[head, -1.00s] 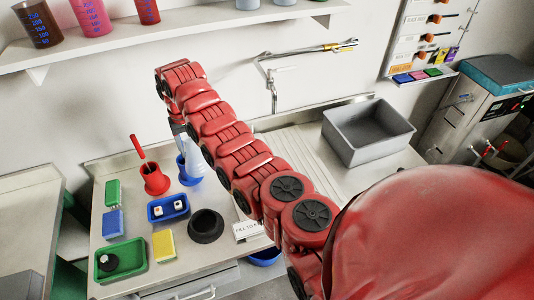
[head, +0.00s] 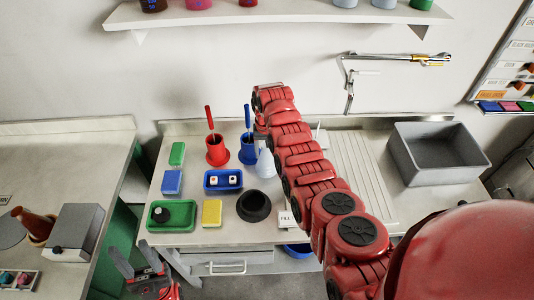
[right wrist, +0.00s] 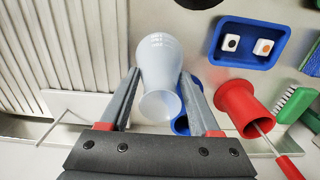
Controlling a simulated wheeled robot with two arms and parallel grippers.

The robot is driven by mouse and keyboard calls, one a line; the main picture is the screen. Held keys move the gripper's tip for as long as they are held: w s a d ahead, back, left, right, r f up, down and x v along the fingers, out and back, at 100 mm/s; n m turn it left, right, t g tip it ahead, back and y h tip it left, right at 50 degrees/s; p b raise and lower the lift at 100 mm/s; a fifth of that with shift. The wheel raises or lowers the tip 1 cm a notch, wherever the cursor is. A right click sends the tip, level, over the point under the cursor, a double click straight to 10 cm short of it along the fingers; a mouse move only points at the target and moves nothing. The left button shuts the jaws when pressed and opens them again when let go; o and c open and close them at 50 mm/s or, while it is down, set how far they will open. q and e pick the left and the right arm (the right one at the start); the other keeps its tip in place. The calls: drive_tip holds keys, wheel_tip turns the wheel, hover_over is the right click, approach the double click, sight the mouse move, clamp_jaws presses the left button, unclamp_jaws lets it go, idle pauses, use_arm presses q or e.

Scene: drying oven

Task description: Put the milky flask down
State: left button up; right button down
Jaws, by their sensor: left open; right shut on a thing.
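The milky flask (right wrist: 158,62) is pale and translucent. In the right wrist view it lies between the two fingers of my right gripper (right wrist: 160,100), which is shut on it. In the head view the flask (head: 264,164) shows beside the blue holder (head: 247,153), partly hidden by my right arm. I cannot tell whether its base touches the counter. My right gripper is mostly hidden behind that arm in the head view. My left gripper (head: 137,262) is open and empty, low at the left in front of the bench.
A grey basin (head: 437,154) stands right.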

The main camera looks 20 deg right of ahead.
drive_tip(key=shift+f, duration=1.05)
drive_tip(key=shift+f, duration=0.2)
drive_tip(key=shift+c, duration=0.5)
unclamp_jaws()
drive_tip(key=shift+w, duration=0.1)
drive_tip(key=shift+r, duration=0.15)
